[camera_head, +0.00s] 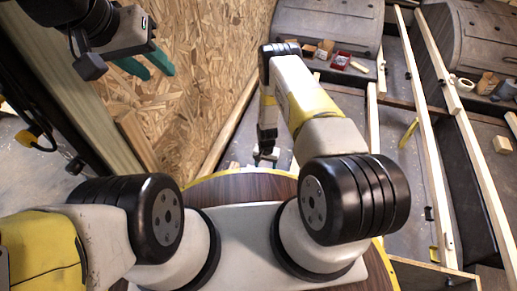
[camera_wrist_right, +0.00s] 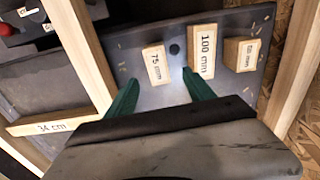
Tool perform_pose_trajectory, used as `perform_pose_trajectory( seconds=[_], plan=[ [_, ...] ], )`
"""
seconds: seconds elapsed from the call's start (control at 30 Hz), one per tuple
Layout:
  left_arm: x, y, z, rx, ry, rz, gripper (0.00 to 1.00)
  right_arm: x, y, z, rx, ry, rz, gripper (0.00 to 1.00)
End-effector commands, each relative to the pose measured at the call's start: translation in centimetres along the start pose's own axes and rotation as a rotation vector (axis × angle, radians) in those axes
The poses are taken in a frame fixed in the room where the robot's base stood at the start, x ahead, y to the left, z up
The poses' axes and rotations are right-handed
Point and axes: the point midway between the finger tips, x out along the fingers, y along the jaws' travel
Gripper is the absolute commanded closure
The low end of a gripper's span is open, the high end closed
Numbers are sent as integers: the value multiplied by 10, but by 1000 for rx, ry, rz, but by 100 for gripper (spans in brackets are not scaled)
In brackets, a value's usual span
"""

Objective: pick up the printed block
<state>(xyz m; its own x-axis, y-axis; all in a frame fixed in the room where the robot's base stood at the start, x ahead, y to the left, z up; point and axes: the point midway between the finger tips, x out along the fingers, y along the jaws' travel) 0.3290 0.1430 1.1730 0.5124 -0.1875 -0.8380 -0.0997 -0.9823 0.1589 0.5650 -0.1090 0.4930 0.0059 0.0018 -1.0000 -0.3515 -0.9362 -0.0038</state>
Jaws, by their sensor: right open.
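Three pale wooden blocks with printed labels stand on a dark grey surface in the right wrist view. The block marked 75 mm (camera_wrist_right: 154,63) is left of centre, the block marked 100 mm (camera_wrist_right: 203,50) is right of it, and a smaller block (camera_wrist_right: 241,54) with a label too small to read surely is at the right. My right gripper (camera_wrist_right: 160,77) is open and empty; in the picture, its green fingertips lie either side of the 75 mm block's lower end. My left gripper (camera_head: 148,65) is at the upper left of the head view, its green fingers apart, with nothing between them.
Wooden strips edge the grey panel; one bears a 34 cm label (camera_wrist_right: 38,127). An upright chipboard wall (camera_head: 200,80) stands left of my right arm.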

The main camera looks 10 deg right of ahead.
Motion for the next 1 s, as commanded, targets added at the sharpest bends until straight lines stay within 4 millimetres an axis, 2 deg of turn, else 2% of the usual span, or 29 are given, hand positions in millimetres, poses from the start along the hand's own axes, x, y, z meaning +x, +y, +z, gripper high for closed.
perform_pose_trajectory(
  seconds=[0.13, 0.7, 1.0],
  plan=[
    [0, 0, 0, 0, 0, 0, 64, 16, 3, 7, 1, -6, 5, 38],
    [0, 0, 0, 0, 0, 0, 64, 86, 6, 6, 1, -6, 4, 38],
    [0, 0, 0, 0, 0, 0, 64, 89, 6, 5, 1, -5, 4, 40]
  ],
)
